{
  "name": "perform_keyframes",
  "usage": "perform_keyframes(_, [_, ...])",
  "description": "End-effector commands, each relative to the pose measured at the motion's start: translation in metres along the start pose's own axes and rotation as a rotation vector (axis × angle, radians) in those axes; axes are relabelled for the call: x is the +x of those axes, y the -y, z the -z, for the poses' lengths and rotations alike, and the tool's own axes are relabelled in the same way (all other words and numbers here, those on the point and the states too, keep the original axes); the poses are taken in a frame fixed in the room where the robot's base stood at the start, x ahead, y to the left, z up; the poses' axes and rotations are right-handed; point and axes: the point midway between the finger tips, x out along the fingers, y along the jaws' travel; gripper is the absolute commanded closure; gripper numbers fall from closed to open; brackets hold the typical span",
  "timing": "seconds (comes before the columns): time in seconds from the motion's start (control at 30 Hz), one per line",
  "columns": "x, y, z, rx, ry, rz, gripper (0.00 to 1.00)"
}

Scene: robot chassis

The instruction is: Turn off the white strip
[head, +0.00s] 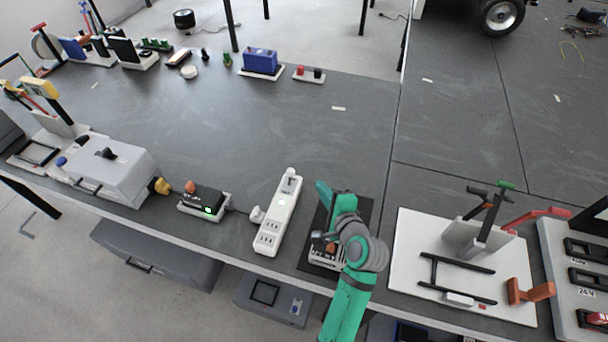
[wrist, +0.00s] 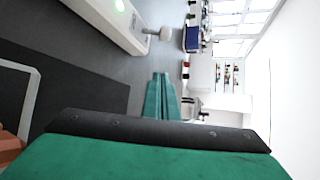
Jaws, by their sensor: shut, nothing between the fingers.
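The white strip (head: 267,237) lies on the dark table just left of my arm, its long side running away from the front edge. It has sockets, a white plug at its left side and a small lit green spot near its far half. In the wrist view part of the strip (wrist: 105,20) shows at the top left, with its green light lit. My gripper (head: 322,188) is shut and empty, to the right of the strip and apart from it. Its teal fingers (wrist: 162,80) are together in the wrist view.
A black device (head: 205,199) with an orange knob and green light stands left of the strip. A black mat (head: 367,212) lies beneath my arm, with a small device partly hidden there. A white board (head: 410,250) with fixtures is at right. The table behind the strip is clear.

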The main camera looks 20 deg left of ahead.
Motion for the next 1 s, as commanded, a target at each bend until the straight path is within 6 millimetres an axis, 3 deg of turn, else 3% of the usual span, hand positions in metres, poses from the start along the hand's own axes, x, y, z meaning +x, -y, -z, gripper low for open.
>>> perform_keyframes(0.33, [0.001,0.0,0.0,0.001,0.001,-0.001,1.0])
perform_keyframes(0.47, [0.01,0.0,0.0,0.001,0.001,-0.001,1.0])
perform_keyframes(1.0, [0.095,0.001,0.0,-0.001,0.0,0.0,1.0])
